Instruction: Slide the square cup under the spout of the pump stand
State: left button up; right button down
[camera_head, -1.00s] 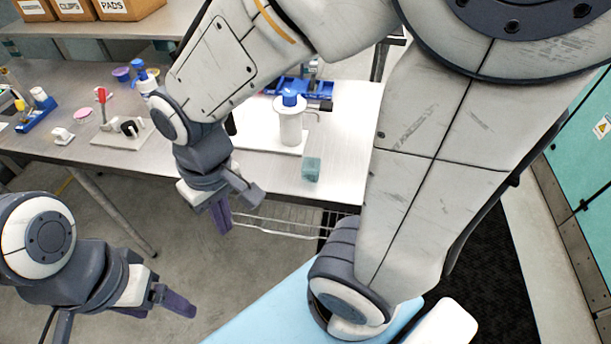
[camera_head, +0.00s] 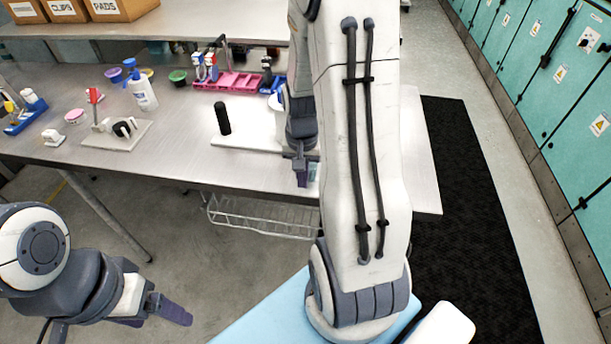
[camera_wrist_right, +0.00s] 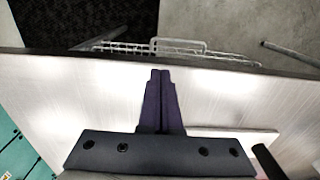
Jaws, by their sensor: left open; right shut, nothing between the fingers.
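The pump stand's white base (camera_head: 240,142) lies on the metal table, with a black post (camera_head: 222,118) on its left. Its white bottle (camera_head: 274,108) is mostly hidden behind my right arm, and the spout is hidden. Only a teal sliver of the square cup (camera_head: 314,172) seems to show beside my right gripper (camera_head: 301,176). I cannot tell whether they touch. In the right wrist view the right gripper (camera_wrist_right: 161,88) is shut and empty over the tabletop, beside the stand base (camera_wrist_right: 235,140); no cup shows there. My left gripper (camera_head: 162,314) is open and empty, in front of the table.
A spray bottle (camera_head: 143,92), a pink rack (camera_head: 228,82), a switch plate (camera_head: 117,135) and several small tubs stand left and behind. A wire basket (camera_head: 262,214) hangs under the table's front edge. The tabletop right of my right arm is clear.

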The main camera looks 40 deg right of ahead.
jog(key=f, duration=0.1)
jog(key=w+d+f+p, duration=0.1)
jog(key=f, duration=0.2)
jog(key=shift+w+d, duration=0.3)
jog(key=shift+d, duration=0.1)
jog(key=shift+w+d+p, duration=0.35)
jog(key=shift+w+d, duration=0.15)
jog(key=shift+d, duration=0.15)
